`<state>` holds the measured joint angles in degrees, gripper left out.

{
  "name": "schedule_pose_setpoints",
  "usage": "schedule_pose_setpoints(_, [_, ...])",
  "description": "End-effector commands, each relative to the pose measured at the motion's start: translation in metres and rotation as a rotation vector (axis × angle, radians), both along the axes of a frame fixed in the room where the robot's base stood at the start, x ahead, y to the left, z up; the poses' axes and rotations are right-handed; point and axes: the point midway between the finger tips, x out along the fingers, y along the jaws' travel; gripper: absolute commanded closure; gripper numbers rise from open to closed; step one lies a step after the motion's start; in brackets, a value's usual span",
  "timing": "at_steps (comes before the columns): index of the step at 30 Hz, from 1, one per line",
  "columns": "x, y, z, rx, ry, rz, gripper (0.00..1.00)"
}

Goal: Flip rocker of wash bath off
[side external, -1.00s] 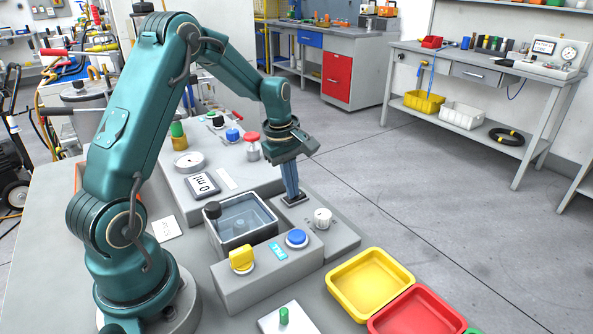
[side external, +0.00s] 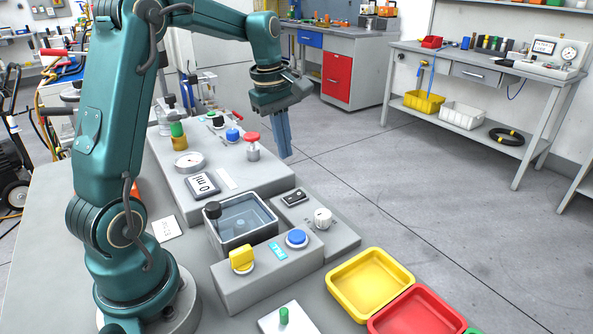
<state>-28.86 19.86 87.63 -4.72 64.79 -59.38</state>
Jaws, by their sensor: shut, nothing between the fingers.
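The wash bath (side external: 258,224) is a grey-rimmed open tank with clear liquid, set in a grey housing at the middle of the side view. A small black rocker switch (side external: 294,197) lies on the housing's top to the right of the tank, in plain view. Its tilt is too small to read with certainty. My gripper (side external: 287,156) points down above and behind the rocker, clear of it. Its blue fingers are shut with nothing between them.
A white knob (side external: 322,218), a blue button (side external: 296,239) and a yellow knob (side external: 242,259) stand near the tank. A red mushroom button (side external: 252,146) stands behind, left of my gripper. Yellow (side external: 334,293) and red (side external: 376,327) trays lie at front right.

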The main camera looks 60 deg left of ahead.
Motion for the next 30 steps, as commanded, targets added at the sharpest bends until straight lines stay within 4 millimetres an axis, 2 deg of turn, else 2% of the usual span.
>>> schedule_pose_setpoints(3, [-0.002, 0.001, 0.02, 0.003, -0.004, 0.001, 1.0])
schedule_pose_setpoints(9, [-0.005, 0.0, 0.034, 0.001, -0.001, 0.001, 1.0])
schedule_pose_setpoints(20, [-0.006, 0.0, 0.036, -0.001, 0.001, 0.001, 1.0])
schedule_pose_setpoints(30, [0.008, 0.0, 0.038, 0.0, -0.001, 0.0, 1.0])
